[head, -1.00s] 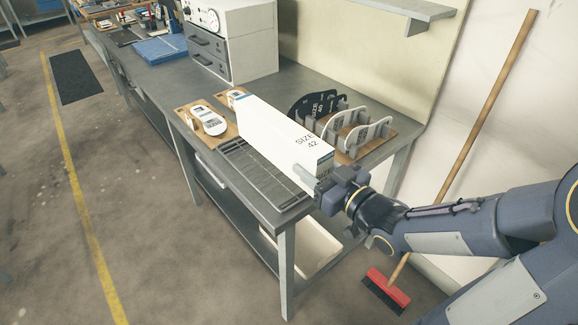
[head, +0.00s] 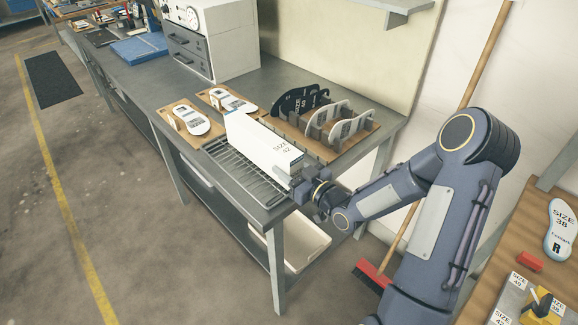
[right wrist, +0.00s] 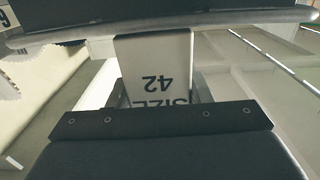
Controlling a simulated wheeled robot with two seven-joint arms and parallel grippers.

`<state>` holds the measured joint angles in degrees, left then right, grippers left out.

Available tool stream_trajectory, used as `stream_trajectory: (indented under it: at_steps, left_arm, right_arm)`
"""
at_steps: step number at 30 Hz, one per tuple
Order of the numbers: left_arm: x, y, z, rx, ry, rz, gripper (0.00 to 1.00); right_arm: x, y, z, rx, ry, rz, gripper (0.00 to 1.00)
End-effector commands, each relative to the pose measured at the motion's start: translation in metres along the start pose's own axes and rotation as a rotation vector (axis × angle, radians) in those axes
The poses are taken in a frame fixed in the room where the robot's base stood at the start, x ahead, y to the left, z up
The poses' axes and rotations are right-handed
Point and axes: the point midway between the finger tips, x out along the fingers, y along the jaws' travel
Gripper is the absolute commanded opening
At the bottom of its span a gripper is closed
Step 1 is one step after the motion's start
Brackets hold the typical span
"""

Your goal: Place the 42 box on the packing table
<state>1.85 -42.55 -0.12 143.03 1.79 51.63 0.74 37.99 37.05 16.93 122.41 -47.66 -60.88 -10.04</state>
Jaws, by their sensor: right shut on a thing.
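The white 42 box (head: 262,143), marked SIZE 42, is long and narrow. It sits at or just above the grey packing table (head: 262,88), beside the slatted metal rack (head: 235,165); I cannot tell whether its underside touches. My right gripper (head: 292,180) is shut on the box's near end. In the right wrist view the box (right wrist: 158,62) shows between the fingers, its label upside down. My left gripper is not in view.
Boards with white insoles (head: 190,122) lie left of the box. A wooden rack of upright insole shapes (head: 325,118) stands close on its right. A drawer cabinet (head: 212,45) stands behind. A broom (head: 372,275) leans at the wall. A wooden surface (head: 500,240) is at far right.

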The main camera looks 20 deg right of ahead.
Motion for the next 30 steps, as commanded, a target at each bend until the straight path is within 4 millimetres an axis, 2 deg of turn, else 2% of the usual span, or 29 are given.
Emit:
stream_trajectory:
  at_steps: [11, 12, 16, 27, 30]
  left_arm:
    - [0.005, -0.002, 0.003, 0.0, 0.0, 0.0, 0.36]
    - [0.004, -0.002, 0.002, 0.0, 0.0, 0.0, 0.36]
    - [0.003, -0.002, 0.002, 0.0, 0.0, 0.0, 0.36]
    - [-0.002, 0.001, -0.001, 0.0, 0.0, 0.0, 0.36]
    - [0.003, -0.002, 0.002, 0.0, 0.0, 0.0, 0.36]
  right_arm:
    - [0.0, 0.0, 0.004, -0.002, 0.003, -0.001, 0.19]
    - [0.0, 0.0, 0.003, -0.001, 0.001, -0.001, 0.49]
    - [0.0, 0.0, 0.002, -0.001, 0.001, -0.001, 0.66]
    - [0.0, 0.0, -0.003, 0.0, 0.001, -0.001, 0.67]
    - [-0.013, 0.0, 0.001, -0.002, 0.0, 0.0, 0.67]
